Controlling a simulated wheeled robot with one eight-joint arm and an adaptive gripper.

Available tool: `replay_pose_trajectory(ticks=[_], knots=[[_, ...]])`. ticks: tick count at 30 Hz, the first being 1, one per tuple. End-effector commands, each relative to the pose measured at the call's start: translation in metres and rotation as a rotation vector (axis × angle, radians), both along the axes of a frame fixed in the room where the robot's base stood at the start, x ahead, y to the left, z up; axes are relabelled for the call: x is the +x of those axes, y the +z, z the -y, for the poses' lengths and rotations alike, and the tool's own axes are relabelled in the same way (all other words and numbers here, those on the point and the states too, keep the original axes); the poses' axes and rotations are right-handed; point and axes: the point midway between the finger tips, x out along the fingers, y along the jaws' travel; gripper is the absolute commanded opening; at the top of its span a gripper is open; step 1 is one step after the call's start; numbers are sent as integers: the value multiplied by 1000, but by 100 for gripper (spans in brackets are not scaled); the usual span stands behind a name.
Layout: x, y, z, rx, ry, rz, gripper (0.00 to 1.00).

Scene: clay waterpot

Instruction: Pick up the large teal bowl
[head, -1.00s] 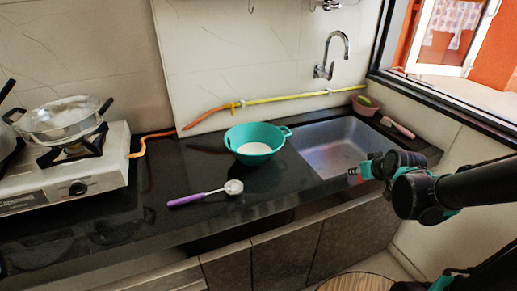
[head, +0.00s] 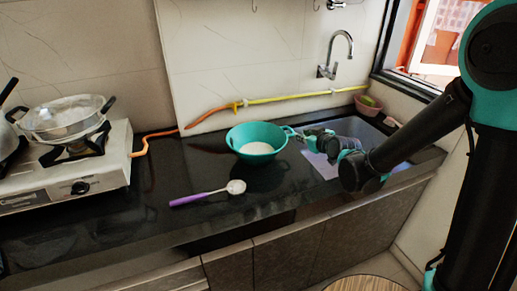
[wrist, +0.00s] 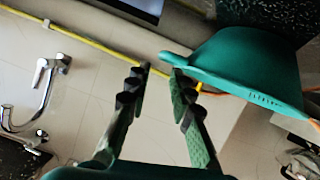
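The large teal bowl (head: 256,136) stands upright on the black counter, left of the sink. It holds something white, and its handle (head: 289,131) points right. In the wrist view the bowl (wrist: 245,68) fills the upper right, with its handle (wrist: 173,58) at the fingertips. My gripper (head: 297,136) is at the handle side of the bowl, reaching in from the right over the sink. The wrist view shows my gripper (wrist: 159,71) open, with a gap between its two fingers. I cannot tell whether the handle lies between the fingertips or just beyond them.
A purple-handled ladle (head: 207,194) lies in front of the bowl. A stove (head: 70,172) with a lidded pot (head: 66,118) is at left. The faucet (head: 338,52) rises behind the sink (head: 360,130). A small pink bowl (head: 368,104) sits at the back right corner.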

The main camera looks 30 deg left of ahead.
Motion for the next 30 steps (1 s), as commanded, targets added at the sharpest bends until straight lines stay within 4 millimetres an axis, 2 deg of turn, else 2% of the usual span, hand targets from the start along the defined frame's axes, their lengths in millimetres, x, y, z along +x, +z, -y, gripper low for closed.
replay_pose_trajectory(ticks=[9, 17, 24, 30], knots=[[31, -18, -31, 0, 1, 0, 22], [40, -23, -42, 0, 0, -2, 22], [60, -34, -66, -1, 0, -1, 22], [70, -39, -76, 0, -1, -1, 22]])
